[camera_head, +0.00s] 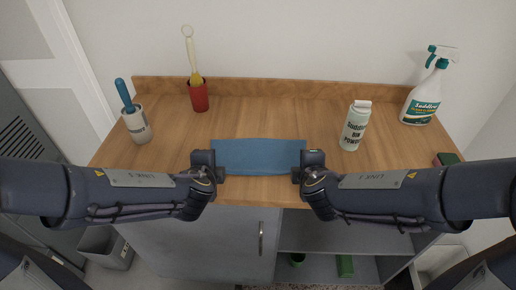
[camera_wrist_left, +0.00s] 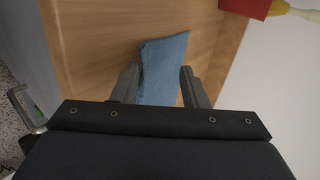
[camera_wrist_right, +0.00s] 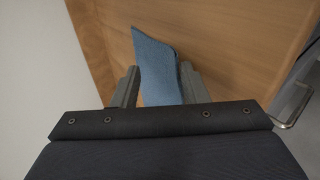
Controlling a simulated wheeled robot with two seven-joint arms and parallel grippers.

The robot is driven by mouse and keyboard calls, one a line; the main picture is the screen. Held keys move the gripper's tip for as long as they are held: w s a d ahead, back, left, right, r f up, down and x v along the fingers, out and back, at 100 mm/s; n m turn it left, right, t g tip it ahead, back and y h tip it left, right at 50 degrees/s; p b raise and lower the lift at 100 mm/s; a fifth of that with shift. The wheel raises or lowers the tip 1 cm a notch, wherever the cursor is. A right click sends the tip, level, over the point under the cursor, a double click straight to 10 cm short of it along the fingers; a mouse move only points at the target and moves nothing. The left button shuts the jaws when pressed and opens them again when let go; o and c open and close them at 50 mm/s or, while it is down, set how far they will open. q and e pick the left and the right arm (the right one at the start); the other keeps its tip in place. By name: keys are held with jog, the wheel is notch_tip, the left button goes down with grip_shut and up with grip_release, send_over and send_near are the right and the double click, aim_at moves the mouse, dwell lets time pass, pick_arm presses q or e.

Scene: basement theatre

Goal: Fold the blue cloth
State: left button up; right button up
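The blue cloth (camera_head: 260,157) lies as a wide, short strip near the front edge of the counter. It also shows in the left wrist view (camera_wrist_left: 163,65) and the right wrist view (camera_wrist_right: 156,65), where a second edge along its right side looks like another layer. My left gripper (camera_head: 218,172) is at the cloth's left end, its fingers apart on either side of the cloth. My right gripper (camera_head: 300,172) is at the right end, its fingers also apart around the cloth. The lower part of the cloth between the fingers is hidden by each gripper's body.
On the wooden counter (camera_head: 285,118) stand a grey-white pot (camera_head: 138,126) with a blue-handled tool, a red cup (camera_head: 199,97) with a brush, a powder bottle (camera_head: 355,126) and a spray bottle (camera_head: 423,99). The counter behind the cloth is clear.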

pick_arm(q)
jog(key=s+r, duration=0.6)
jog(key=r, duration=0.3)
pick_arm(e)
jog(key=s+r, duration=0.6)
jog(key=r, duration=0.3)
pick_arm(q)
jog(key=s+a+f+n+g+p, duration=0.2)
jog(key=s+a+n+g+p, duration=0.15)
jog(key=s+a+n, duration=0.6)
pick_arm(e)
jog(key=s+d+f+m+g, duration=0.2)
jog(key=s+d+m+g, duration=0.2)
jog(key=s+d+m, duration=0.5)
pick_arm(q)
jog(key=s+r+n+g+h+p, duration=0.1)
jog(key=s+n+h+p, duration=0.1)
jog(key=s+n, duration=0.5)
jog(key=shift+s+d+r+n+g+h, duration=0.2)
jog(key=shift+d+r+n+g+h, duration=0.15)
jog(key=shift+n+h, duration=0.9)
pick_arm(e)
jog(key=s+r+m+g+y, duration=0.1)
jog(key=s+m+y, duration=0.2)
jog(key=s+m, duration=0.5)
jog(key=shift+a+r+m+y, duration=0.15)
jog(key=shift+r+m+y, duration=0.2)
jog(key=shift+m, duration=1.15)
